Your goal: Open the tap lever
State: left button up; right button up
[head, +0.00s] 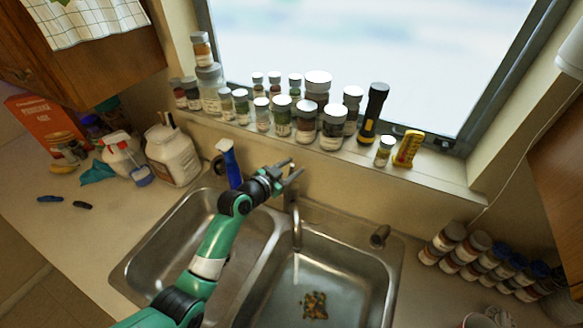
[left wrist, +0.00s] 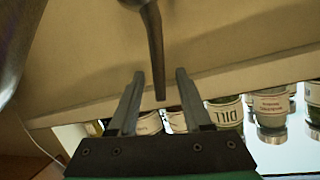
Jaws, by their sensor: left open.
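The metal tap (head: 297,228) stands at the back of the sink, over the divider between the basins. My left gripper (head: 291,169) is at the top of the tap, with its fingers pointing right. In the left wrist view the slim, dark grey tap lever (left wrist: 155,50) reaches down between the two fingers of my left gripper (left wrist: 160,76). The gripper is open, with a gap visible on each side of the lever. In the head view the gripper partly hides the lever. My right gripper is not in view.
Spice jars (head: 282,116) and a black flashlight (head: 373,112) line the window sill behind the tap. A blue spray bottle (head: 230,163) stands close behind my left arm. Food scraps (head: 314,305) lie in the right basin.

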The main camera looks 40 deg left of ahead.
pick_arm(q)
jog(key=p+v, duration=0.1)
jog(key=v, duration=1)
jog(key=shift+s, duration=0.3)
